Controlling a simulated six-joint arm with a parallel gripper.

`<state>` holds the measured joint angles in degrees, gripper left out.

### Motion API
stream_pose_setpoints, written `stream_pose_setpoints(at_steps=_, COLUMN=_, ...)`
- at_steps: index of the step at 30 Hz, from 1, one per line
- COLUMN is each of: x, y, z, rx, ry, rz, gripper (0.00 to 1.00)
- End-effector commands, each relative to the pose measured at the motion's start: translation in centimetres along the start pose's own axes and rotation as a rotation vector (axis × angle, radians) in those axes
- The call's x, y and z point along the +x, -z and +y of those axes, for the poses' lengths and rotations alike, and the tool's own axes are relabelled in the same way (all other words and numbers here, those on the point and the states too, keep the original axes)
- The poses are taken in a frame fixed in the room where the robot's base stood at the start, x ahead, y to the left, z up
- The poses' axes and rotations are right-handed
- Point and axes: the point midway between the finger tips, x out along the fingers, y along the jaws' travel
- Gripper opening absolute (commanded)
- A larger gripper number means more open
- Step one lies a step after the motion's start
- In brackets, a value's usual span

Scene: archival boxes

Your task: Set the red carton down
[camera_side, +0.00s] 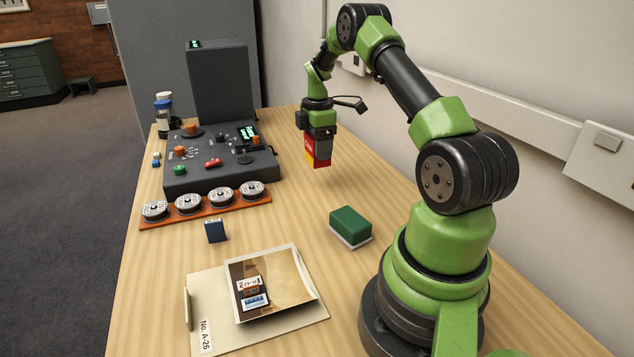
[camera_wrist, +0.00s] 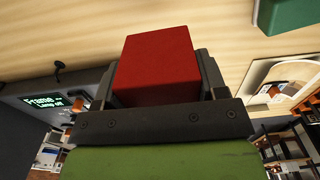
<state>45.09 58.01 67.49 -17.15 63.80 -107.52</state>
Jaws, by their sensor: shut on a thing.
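The red carton (camera_side: 321,161) is between the fingers of my gripper (camera_side: 318,142), and a bit of yellow shows on its left side in the side view. My gripper is shut on it and holds it above the wooden table, toward the back right, to the right of the dark control console. In the wrist view the red carton (camera_wrist: 160,62) fills the space between the two dark fingers of my gripper (camera_wrist: 160,85). The fingers hide parts of its sides.
The dark console (camera_side: 215,165) stands at the back left, with a rack of round reels (camera_side: 205,204) before it. The wooden table (camera_side: 290,205) is bare below the carton.

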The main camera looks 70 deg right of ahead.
Motion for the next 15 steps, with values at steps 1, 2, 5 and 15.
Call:
stream_pose_setpoints(at_steps=1, x=1.2, y=0.0, z=-0.1, rx=-0.001, ry=0.006, rz=0.0, gripper=0.41)
stream_pose_setpoints(at_steps=2, x=1.8, y=0.0, z=-0.1, rx=-0.001, ry=0.007, rz=0.0, gripper=0.41)
stream_pose_setpoints(at_steps=5, x=3.3, y=0.1, z=-0.1, rx=0.0, ry=0.004, rz=0.0, gripper=0.41)
stream_pose_setpoints(at_steps=15, x=7.4, y=0.1, z=-0.1, rx=0.001, ry=0.003, rz=0.001, gripper=0.41)
